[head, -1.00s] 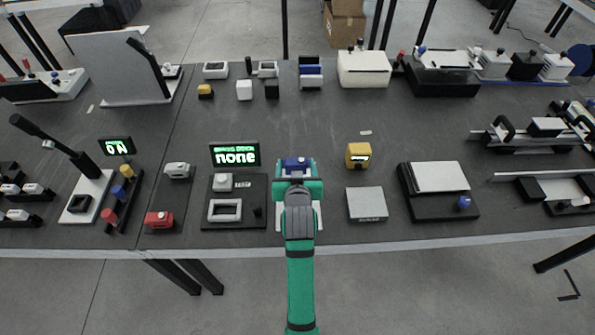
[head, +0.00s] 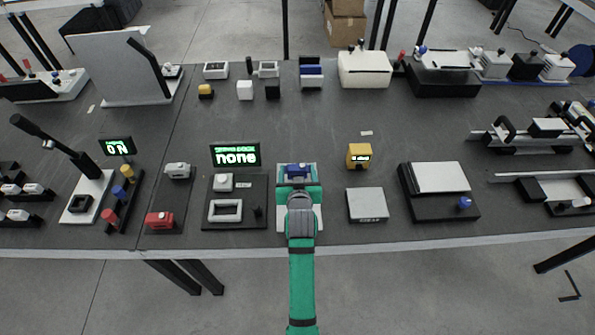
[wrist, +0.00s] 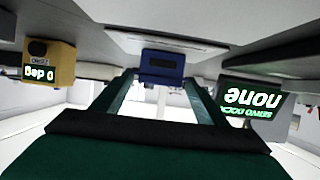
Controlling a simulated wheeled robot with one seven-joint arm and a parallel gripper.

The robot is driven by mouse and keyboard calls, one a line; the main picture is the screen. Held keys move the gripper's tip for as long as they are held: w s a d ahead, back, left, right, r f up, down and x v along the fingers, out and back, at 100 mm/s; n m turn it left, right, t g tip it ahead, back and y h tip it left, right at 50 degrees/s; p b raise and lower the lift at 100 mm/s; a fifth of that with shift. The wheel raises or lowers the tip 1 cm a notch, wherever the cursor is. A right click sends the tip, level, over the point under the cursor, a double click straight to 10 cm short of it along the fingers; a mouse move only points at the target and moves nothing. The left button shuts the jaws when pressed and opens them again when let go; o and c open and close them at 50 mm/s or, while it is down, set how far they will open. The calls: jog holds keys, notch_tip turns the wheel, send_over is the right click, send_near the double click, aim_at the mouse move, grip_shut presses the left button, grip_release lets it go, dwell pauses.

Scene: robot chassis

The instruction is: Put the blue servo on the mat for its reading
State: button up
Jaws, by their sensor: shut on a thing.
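The blue servo (head: 297,168) is between the fingertips of my gripper (head: 299,180), which is shut on it. In the wrist view the servo (wrist: 161,66) shows between the two green fingers, near a pale plate (wrist: 165,42). In the head view a white plate (head: 281,222) lies under my gripper, partly hidden by it. I cannot tell whether the servo touches that plate. A light grey square pad (head: 367,204) with small lettering lies bare to the right. Which of these is the mat is not clear.
A dark dock (head: 255,187) with a display (head: 235,155) reading "none" stands left of my gripper. A yellow device (head: 359,155) with a small display stands to the right. A black scale-like unit (head: 408,190) is farther right. The bench front edge is close.

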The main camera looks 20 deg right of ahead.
jog(key=o, duration=1.3)
jog(key=shift+c, duration=0.2)
